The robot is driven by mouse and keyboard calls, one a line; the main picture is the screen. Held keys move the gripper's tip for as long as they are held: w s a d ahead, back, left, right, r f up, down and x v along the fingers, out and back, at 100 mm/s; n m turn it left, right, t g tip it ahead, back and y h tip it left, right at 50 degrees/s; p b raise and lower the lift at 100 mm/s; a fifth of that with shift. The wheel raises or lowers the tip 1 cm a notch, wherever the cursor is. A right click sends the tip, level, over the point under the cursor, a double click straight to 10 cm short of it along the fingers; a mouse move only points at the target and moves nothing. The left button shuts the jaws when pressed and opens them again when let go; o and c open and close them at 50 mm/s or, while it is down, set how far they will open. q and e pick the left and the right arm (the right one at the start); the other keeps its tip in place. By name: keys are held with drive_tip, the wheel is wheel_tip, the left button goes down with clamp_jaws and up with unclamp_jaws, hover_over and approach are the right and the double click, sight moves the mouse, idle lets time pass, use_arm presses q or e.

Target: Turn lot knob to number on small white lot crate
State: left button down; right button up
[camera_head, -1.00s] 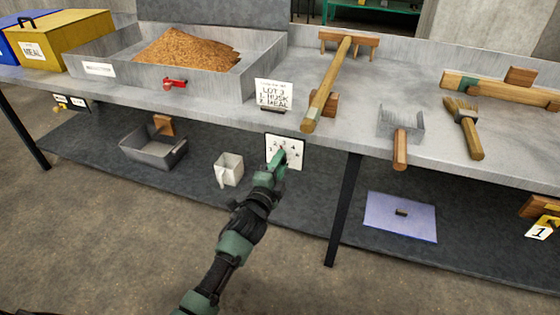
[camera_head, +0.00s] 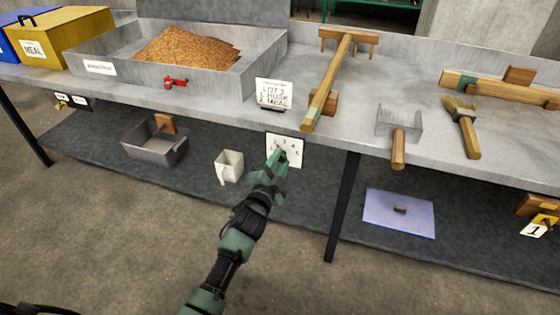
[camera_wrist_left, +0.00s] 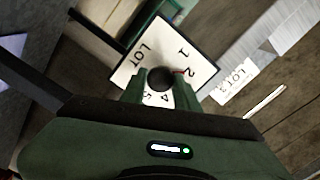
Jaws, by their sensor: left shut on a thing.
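The white lot dial plate (camera_head: 291,147) hangs on the table's front edge. In the left wrist view the plate (camera_wrist_left: 185,43) shows LOT and numbers including 1, 2, 4 and 5. My left gripper (camera_head: 277,160) is at the dial. In the left wrist view its fingers (camera_wrist_left: 160,88) are shut on the round black knob (camera_wrist_left: 160,77), one on each side. A red pointer (camera_wrist_left: 179,72) beside the knob points close to the 2. A small white container (camera_head: 229,166) stands on the lower shelf, left of my gripper; no number is readable on it. My right gripper is not in view.
A lot card (camera_head: 273,94) reading LOT 3 stands above the dial. A grain tray (camera_head: 100,68) with a red handle is at left. A wooden rake (camera_head: 323,98), scoop (camera_head: 398,150) and brush (camera_head: 467,135) lie on the table. A table leg (camera_head: 343,205) stands right of my arm.

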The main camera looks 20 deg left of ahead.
use_arm(q)
drive_tip(key=c, duration=1.1)
unclamp_jaws()
drive_tip(key=shift+o, duration=0.2)
drive_tip(key=shift+s, duration=0.25)
drive_tip(key=s+p, duration=0.1)
drive_tip(key=s, duration=0.1)
drive_tip(key=shift+s, duration=0.35)
approach(281, 159)
drive_tip(key=shift+w+f+p, duration=0.1)
drive_tip(key=shift+w+p, duration=0.2)
drive_tip(key=shift+w, duration=0.3)
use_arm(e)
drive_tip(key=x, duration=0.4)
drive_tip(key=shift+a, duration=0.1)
